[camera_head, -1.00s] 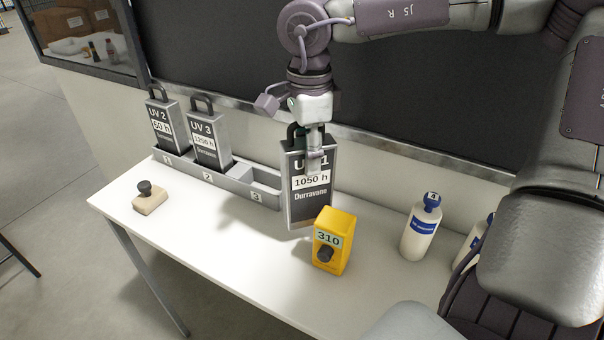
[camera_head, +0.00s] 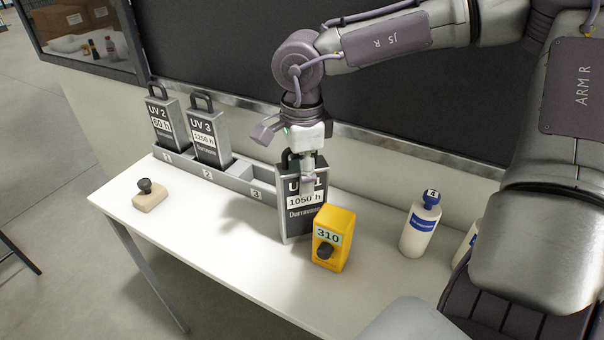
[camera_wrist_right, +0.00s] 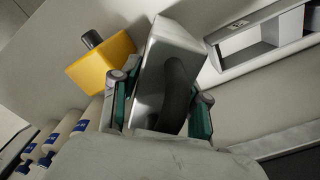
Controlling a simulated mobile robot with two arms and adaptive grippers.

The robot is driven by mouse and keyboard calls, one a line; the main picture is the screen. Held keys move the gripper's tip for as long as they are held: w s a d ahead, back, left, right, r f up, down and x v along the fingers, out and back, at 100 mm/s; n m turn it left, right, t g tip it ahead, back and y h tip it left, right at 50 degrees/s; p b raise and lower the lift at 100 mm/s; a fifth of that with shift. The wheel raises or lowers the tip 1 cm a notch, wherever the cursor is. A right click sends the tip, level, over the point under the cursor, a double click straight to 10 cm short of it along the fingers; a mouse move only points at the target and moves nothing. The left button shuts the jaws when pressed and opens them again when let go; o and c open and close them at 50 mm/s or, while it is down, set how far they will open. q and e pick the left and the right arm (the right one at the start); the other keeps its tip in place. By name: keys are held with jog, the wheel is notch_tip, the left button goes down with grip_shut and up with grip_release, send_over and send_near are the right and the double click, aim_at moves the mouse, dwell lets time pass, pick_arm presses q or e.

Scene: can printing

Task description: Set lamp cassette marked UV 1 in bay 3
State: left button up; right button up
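The lamp cassette UV 1 (camera_head: 299,222), grey with a dark front and a 1050 h label, is upright just right of the rack. My right gripper (camera_head: 307,178) is shut on its upper part, one finger across the front face. In the right wrist view, the cassette (camera_wrist_right: 160,75) sits between the teal finger pads (camera_wrist_right: 164,112), its dark handle in the middle. I cannot tell whether its base touches the table. Bay 3 (camera_head: 262,186) of the grey rack is empty; its near-right end is partly hidden by the cassette. My left gripper is not in view.
Cassettes UV 2 (camera_head: 163,122) and UV 3 (camera_head: 207,137) stand in bays 1 and 2. A yellow 310 box (camera_head: 333,238) stands close right of UV 1. A stamp (camera_head: 150,196) lies left, white bottles (camera_head: 420,228) right. The front table middle (camera_head: 215,245) is clear.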

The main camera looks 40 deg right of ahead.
jog(key=shift+o, duration=1.2)
jog(key=shift+r, duration=0.15)
